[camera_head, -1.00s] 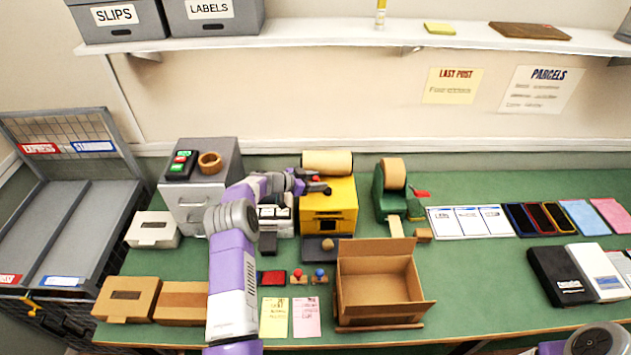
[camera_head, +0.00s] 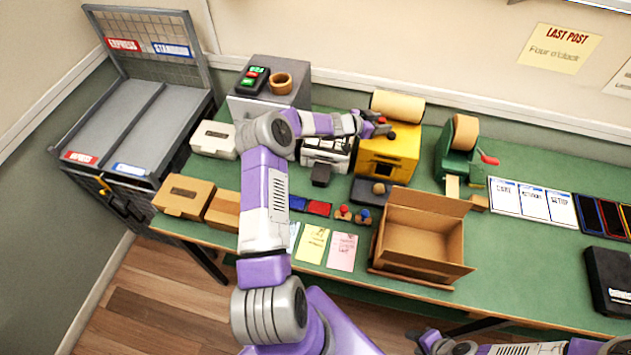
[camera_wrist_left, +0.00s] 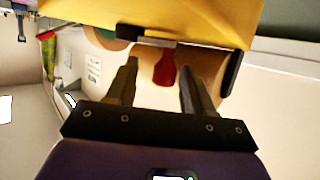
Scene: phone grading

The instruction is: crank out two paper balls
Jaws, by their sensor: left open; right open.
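The yellow machine (camera_head: 381,163) stands at the back of the green table with a brown paper roll (camera_head: 398,106) on top. A brown paper ball (camera_head: 379,188) lies in the dark tray (camera_head: 363,191) in front of it. My right gripper (camera_head: 424,340) is open at the bottom edge, away from the machine.
A white label machine (camera_head: 327,152) stands close left of the yellow one. A green tape dispenser (camera_head: 455,162) is to the right. An open cardboard box (camera_head: 421,236) is in front. Grey sorting trays (camera_head: 140,125) stand left of the table.

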